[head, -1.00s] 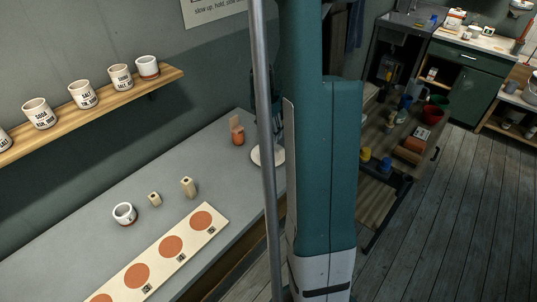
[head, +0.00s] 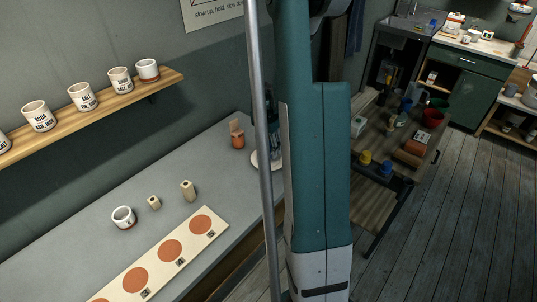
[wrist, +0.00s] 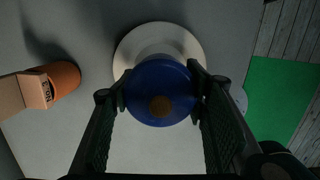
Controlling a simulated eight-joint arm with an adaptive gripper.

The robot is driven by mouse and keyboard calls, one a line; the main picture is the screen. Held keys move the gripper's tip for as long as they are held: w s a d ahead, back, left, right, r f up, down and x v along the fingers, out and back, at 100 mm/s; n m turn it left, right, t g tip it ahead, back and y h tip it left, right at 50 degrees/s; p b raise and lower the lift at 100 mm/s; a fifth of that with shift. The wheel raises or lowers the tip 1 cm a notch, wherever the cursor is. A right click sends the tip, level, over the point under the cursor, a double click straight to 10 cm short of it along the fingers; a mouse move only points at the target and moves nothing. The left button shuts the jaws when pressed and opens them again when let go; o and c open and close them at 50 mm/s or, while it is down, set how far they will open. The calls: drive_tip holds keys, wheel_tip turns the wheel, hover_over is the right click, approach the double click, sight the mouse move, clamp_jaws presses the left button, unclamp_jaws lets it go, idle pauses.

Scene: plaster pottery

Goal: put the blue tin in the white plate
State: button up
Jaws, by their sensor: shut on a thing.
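The blue tin (wrist: 160,78) is round, with a brown disc on its top. In the wrist view my gripper (wrist: 160,92) is shut on it, one finger on each side. The white plate (wrist: 128,52) lies behind the tin on the grey bench, its rim showing above and beside the tin. The tin covers part of the plate, and I cannot tell how much gap there is between them. In the head view part of the white plate (head: 256,163) shows behind a grey pole, and my arm hides the tin.
An orange-brown pot (head: 237,141) stands beside the plate, with a tan block (wrist: 37,88) by it. A green patch (wrist: 283,100) lies at the right of the wrist view. Farther left on the bench are a white cup (head: 123,217), two small blocks and a board with orange discs (head: 170,251).

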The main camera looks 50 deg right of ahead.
sight(269, 153)
idle(0.3)
drive_tip(key=shift+f, duration=1.9)
drive_tip(key=shift+f+b, duration=0.15)
drive_tip(key=shift+b, duration=0.2)
drive_tip(key=o, duration=1.1)
drive_tip(key=shift+r, duration=0.2)
drive_tip(key=shift+a+r+p, duration=0.25)
drive_tip(key=shift+r, duration=1.75)
drive_tip(key=shift+a+r+p, duration=0.2)
drive_tip(key=shift+a+r, duration=0.05)
drive_tip(key=shift+r, duration=1.7)
drive_tip(key=shift+a+r+p, duration=0.25)
drive_tip(key=shift+r, duration=1.75)
